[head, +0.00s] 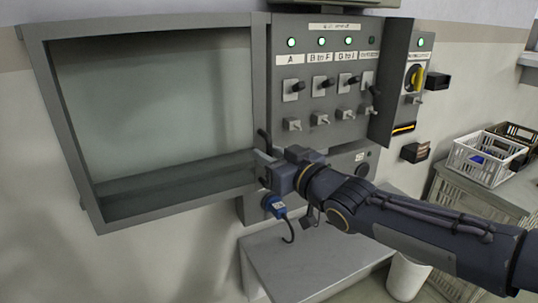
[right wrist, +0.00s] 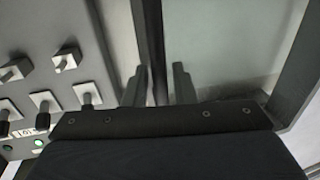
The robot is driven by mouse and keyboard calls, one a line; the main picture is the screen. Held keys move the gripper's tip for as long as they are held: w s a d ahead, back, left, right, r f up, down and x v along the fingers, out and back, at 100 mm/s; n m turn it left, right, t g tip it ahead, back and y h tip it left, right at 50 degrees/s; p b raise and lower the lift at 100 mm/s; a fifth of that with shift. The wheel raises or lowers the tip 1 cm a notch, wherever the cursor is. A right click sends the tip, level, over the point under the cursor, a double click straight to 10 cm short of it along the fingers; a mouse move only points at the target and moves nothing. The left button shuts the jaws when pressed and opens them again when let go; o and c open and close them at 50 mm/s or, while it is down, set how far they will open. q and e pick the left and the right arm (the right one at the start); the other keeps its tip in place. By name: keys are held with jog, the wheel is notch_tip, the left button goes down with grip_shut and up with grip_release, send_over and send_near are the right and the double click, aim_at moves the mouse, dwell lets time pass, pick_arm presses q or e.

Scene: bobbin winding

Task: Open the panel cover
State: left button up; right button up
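The panel cover (head: 150,108) is a grey frame around a cloudy clear pane, left of the switch panel (head: 318,80). It stands flat in line with the wall; I cannot tell its hinge side. A dark handle (head: 263,138) sits at its right edge and shows as a dark upright bar (right wrist: 150,40) in the right wrist view. My right gripper (head: 268,168) is at the lower end of the handle. In the right wrist view its fingers (right wrist: 158,88) stand apart on either side of the bar, with a gap at the right finger. My left gripper is not in view.
Knobs and toggle switches (head: 322,88) stick out of the switch panel. A dark plate (head: 390,85) juts out right of them, beside a yellow rotary switch (head: 415,78). A blue plug (head: 275,207) hangs below my gripper, above a grey ledge (head: 310,262). White basket (head: 485,158) at right.

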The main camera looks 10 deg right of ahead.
jog(key=shift+o, duration=0.3)
jog(key=shift+s+d, duration=0.1)
jog(key=p+v, duration=0.2)
jog(key=v, duration=0.5)
jog(key=shift+s+d, duration=0.2)
jog(key=shift+s, duration=0.05)
